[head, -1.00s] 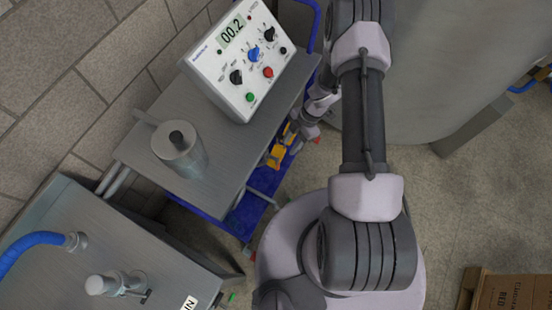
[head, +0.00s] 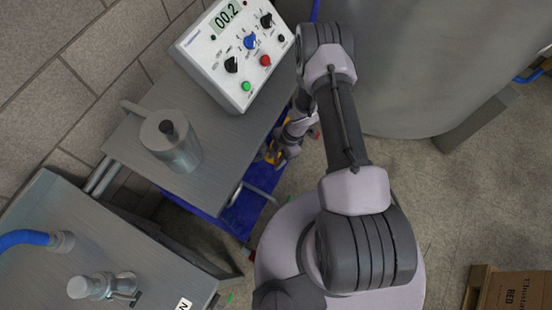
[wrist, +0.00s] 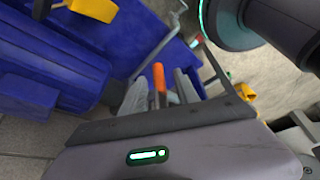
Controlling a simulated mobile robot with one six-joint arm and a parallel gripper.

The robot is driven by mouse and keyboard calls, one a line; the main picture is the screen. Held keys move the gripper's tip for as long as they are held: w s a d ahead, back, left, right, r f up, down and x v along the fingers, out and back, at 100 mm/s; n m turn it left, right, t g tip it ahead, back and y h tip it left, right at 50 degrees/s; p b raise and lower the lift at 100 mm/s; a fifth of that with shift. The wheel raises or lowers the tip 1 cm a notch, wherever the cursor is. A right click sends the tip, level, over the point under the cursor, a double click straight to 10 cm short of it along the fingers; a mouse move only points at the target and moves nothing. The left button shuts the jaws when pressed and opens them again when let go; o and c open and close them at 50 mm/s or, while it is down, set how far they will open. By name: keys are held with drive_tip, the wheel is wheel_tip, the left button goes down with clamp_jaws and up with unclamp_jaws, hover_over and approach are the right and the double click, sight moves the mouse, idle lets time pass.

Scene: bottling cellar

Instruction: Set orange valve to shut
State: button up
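The orange valve handle (wrist: 159,78) shows in the wrist view as a short, narrow orange bar seen between my two fingers. My gripper (wrist: 160,90) is open, with one grey finger to the left of the handle and one to the right. A gap shows beside the handle, and I cannot tell whether either finger touches it. The valve's body is hidden behind my gripper. In the head view my gripper is low beside the steel bench, largely hidden by my own arm, and the orange handle cannot be made out.
A blue machine body (wrist: 50,75) with a yellow part (wrist: 94,9) lies close to my gripper. A steel bench (head: 225,135) carries a control box (head: 235,60) and a lidded metal can (head: 172,145). A large steel tank (head: 410,70) stands right. Cartons (head: 515,290) sit lower right.

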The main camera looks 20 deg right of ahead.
drive_tip(key=shift+c, duration=0.5)
clamp_jaws()
idle(0.8)
